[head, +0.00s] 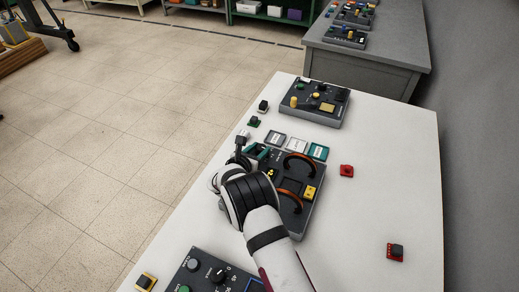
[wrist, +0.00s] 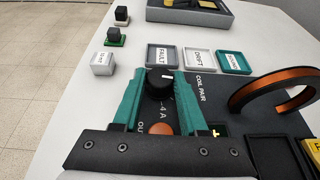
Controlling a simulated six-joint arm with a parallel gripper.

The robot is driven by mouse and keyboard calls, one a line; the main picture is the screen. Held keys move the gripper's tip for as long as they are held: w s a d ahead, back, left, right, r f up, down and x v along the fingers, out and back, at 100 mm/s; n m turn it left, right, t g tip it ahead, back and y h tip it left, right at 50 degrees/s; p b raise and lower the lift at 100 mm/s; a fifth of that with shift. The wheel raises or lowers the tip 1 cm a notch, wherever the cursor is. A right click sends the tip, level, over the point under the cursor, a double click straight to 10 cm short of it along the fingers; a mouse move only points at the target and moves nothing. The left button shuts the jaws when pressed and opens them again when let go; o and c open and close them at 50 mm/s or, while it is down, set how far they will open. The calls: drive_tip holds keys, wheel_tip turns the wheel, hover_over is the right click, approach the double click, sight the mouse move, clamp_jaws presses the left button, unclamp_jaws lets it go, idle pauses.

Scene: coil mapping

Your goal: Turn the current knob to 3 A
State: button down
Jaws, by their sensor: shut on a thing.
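The black current knob (wrist: 158,85) stands on the dark coil panel (wrist: 232,128) in the wrist view, with a white pointer mark towards its right side. Printing ending in "4 A" is below it, partly hidden. My gripper (wrist: 161,77) has its two green fingers on either side of the knob and is shut on it. In the head view my gripper (head: 256,152) is at the panel's far left corner, where my wrist hides the knob. The coil panel (head: 318,207) carries two orange coils (head: 300,162).
Three labelled trays, "FAULT" (wrist: 161,56), "DRIFT" (wrist: 199,60) and a teal one (wrist: 233,62), lie just beyond the panel. Small blocks stand to the left. Another panel (head: 316,108) is behind, and red parts (head: 346,171) lie on the right. The white table (head: 372,215) is mostly clear there.

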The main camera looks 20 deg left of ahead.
drive_tip(key=m+h, duration=0.2)
drive_tip(key=h, duration=0.1)
drive_tip(key=m+g+h, duration=0.1)
drive_tip(key=shift+w+a+m, duration=0.15)
drive_tip(key=shift+a+m, duration=0.15)
drive_tip(key=shift+m, duration=0.1)
drive_tip(key=shift+m+h, duration=0.3)
drive_tip(key=shift+h, duration=0.2)
drive_tip(key=shift+c, duration=2.3)
unclamp_jaws()
drive_tip(key=v, duration=1.6)
drive_tip(key=shift+r, duration=0.1)
